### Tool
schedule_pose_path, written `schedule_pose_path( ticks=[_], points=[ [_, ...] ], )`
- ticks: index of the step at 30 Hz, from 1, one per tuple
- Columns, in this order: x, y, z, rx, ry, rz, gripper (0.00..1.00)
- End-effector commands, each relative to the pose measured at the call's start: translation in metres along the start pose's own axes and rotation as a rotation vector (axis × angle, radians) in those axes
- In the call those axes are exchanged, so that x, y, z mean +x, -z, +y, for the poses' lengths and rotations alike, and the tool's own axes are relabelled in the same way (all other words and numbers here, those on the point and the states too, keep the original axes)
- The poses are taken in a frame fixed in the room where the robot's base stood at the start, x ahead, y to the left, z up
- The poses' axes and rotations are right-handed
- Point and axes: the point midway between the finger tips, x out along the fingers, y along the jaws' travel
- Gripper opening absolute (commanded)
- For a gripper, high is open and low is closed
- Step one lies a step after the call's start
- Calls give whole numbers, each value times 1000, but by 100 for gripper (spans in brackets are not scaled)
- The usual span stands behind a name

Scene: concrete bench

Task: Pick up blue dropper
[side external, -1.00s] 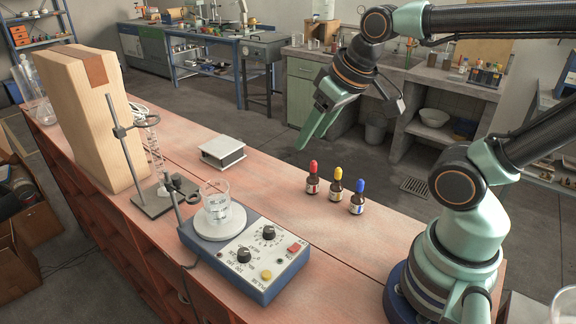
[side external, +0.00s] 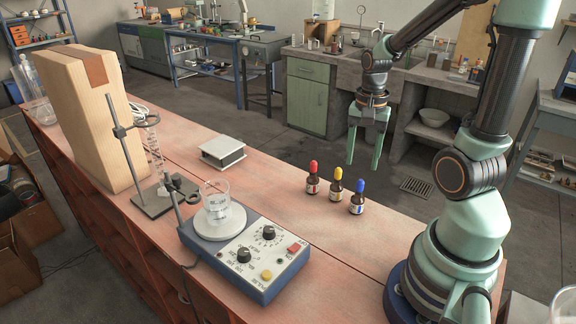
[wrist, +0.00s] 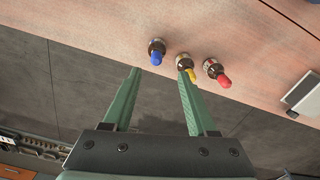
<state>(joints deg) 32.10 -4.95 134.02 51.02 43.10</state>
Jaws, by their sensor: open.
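The blue dropper (side external: 358,197) is a small dark bottle with a blue bulb and a pale label. It stands upright on the bench, rightmost of three in the side view. In the wrist view the blue dropper (wrist: 156,52) is leftmost, just beyond the tip of the left finger. My gripper (side external: 362,165) is open and empty, its fingers pointing down. In the side view it appears above and behind the droppers, past the bench's far edge. In the wrist view my gripper (wrist: 160,73) has its fingers apart, with the right tip near the yellow dropper.
The yellow dropper (side external: 336,184) and red dropper (side external: 313,178) stand close to the left of the blue one. A stirrer hotplate (side external: 245,250) with a beaker (side external: 216,200) is in front.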

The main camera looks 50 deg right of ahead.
Motion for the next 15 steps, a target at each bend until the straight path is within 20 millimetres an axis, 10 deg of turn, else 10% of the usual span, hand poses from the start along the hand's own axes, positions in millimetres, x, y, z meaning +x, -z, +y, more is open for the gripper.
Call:
schedule_pose_path(
  ticks=[15],
  points=[
    [55, -4, 7, -2, -3, -3, 58]
  ],
)
